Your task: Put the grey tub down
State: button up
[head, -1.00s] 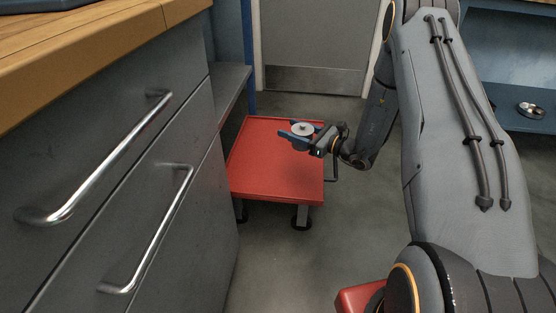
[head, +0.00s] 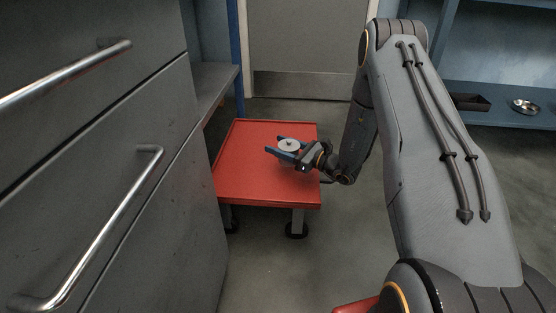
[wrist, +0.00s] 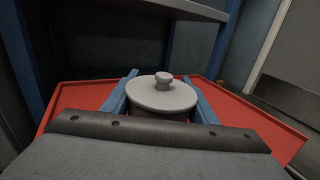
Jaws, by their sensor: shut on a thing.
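The grey tub (head: 289,146) has a round light grey lid with a small knob. In the head view it is between the fingers of my gripper (head: 284,150), over the middle of the red cart top (head: 240,190). My gripper is shut on the tub, a blue finger on each side. In the wrist view the lid (wrist: 162,95) shows upright between the two blue fingers; the tub's lower body is mostly hidden by my gripper. I cannot tell whether the tub's base touches the red surface.
A grey drawer cabinet (head: 150,115) with bar handles stands close on the left. A blue shelf (head: 490,105) on the right holds a metal bowl (head: 525,107) and a dark tray (head: 468,101). The red top around the tub is clear, with a raised rim.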

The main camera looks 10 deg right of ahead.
jog(key=shift+f+b, duration=1.1)
jog(key=shift+f, duration=1.3)
jog(key=shift+f, duration=0.2)
jog(key=o, duration=1.1)
jog(key=shift+r, duration=0.1)
jog(key=shift+s+d+r, duration=0.1)
jog(key=shift+r, duration=0.05)
jog(key=p+v, duration=0.4)
jog(key=v, duration=0.6)
jog(key=shift+r+p, duration=0.1)
jog(key=shift+p, duration=0.25)
jog(key=shift+v, duration=0.9)
